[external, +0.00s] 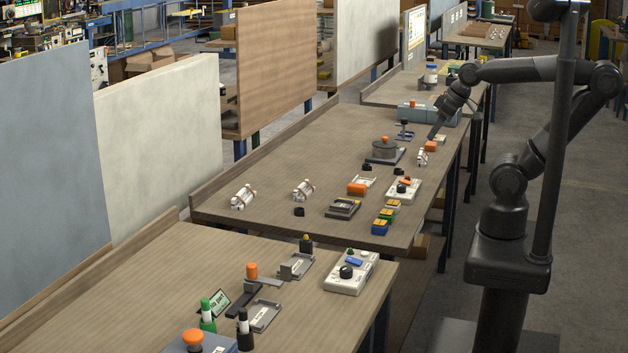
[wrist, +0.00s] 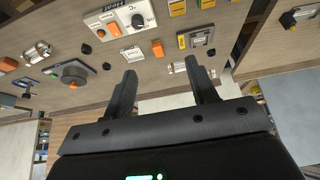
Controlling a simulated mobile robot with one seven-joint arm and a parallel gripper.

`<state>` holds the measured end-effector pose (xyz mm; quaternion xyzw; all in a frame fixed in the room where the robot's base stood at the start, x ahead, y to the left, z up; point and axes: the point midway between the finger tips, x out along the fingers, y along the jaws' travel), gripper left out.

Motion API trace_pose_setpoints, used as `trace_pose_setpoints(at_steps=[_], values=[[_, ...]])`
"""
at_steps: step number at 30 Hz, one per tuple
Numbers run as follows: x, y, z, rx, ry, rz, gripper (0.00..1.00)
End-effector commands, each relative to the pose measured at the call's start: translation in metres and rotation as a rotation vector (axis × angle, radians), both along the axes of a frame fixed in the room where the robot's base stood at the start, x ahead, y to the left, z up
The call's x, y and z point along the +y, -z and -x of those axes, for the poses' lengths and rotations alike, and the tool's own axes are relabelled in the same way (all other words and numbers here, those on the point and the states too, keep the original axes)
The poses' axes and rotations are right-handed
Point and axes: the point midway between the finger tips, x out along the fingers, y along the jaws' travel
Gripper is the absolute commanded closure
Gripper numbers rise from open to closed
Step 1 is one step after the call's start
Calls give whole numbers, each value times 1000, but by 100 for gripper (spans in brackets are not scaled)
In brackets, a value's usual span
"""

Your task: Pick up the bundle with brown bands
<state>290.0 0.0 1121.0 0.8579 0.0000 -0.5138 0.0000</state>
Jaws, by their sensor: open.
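Several white bundles with bands lie on the middle table. One bundle (external: 243,197) is at the left edge side, a second bundle (external: 304,190) lies to its right, and a third bundle (external: 422,157) is near the right edge, below my gripper (external: 433,133). The bands are too small in the external view to tell which are brown. In the wrist view, a bundle with reddish-brown ends or bands (wrist: 38,51) lies at the upper left, well away from the fingers. My gripper (wrist: 160,70) is open and empty, above the table.
A round grey device (external: 384,149), an orange block (external: 357,188), a control box (external: 403,189) and a dark grey device (external: 343,208) stand on the table (external: 265,168). An orange part (external: 431,146) lies close to the third bundle.

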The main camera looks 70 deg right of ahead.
Motion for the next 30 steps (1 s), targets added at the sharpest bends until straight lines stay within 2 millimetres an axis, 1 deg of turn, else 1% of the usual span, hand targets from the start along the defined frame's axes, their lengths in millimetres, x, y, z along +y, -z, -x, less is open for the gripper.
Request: trace_pose_setpoints(at_steps=[14, 16, 23, 26, 29, 30], values=[[0, 0, 0, 0, 0, 0, 47], [0, 0, 0, 0, 0, 0, 43], [0, 0, -1, 1, 3, -1, 43], [-5, -2, -7, 13, 30, -17, 43], [-18, -4, -22, 41, 93, -52, 43], [-25, -5, -29, 57, 128, -70, 43]])
